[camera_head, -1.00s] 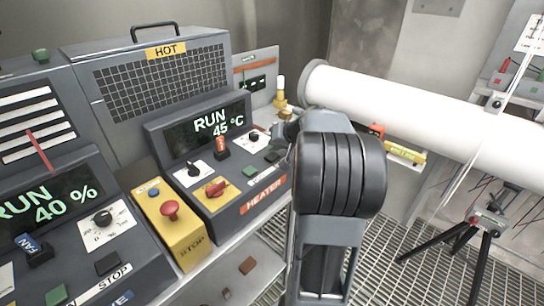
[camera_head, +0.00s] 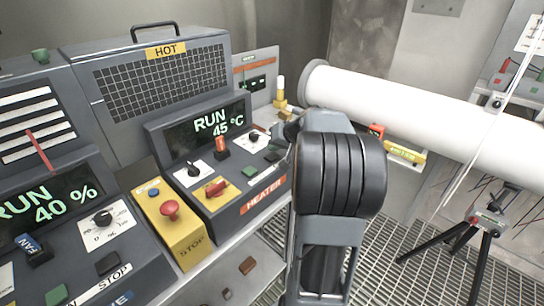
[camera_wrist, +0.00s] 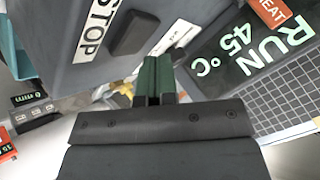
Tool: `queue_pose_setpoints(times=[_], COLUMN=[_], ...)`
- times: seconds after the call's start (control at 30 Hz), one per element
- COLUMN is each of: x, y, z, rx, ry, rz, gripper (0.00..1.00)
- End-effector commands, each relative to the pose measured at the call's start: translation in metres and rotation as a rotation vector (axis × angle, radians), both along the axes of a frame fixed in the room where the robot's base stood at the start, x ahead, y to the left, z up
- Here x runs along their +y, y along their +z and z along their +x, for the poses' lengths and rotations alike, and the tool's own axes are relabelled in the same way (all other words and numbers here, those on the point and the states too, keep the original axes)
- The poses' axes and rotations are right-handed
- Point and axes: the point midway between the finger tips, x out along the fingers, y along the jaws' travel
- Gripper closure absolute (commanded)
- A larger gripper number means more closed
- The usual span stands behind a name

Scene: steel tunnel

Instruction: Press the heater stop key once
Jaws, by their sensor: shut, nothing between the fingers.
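The heater console (camera_head: 225,205) stands at the centre left, with an orange HEATER label and a display (camera_head: 205,128) reading RUN 45 °C. Its dark stop key (camera_head: 272,157) sits at the right of the panel, near a green key (camera_head: 250,171). In the wrist view the dark key (camera_wrist: 136,33) shows beside the STOP label (camera_wrist: 97,27). My gripper (camera_wrist: 156,62) is shut and empty, its tips just below and right of that key in the picture. They look apart from it, but the height gap is unclear. In the head view my arm hides most of the gripper.
A yellow box with a red stop button (camera_head: 169,209) stands left of the heater console. The fan console (camera_head: 85,250), reading RUN 40 %, is further left with its own STOP key (camera_head: 107,263). A white pipe (camera_head: 420,105) runs behind my arm.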

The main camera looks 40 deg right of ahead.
Motion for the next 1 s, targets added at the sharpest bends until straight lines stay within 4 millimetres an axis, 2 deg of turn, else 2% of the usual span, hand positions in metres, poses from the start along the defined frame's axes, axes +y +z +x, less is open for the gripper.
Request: queue_pose_setpoints(times=[0.4,1.0], x=[0.0001,0.0], y=[-0.0091,-0.0092], z=[0.0001,0.0001], rx=[0.0,0.0], ry=[0.001,0.0], rz=[-0.001,0.0], gripper=[1.0,1.0])
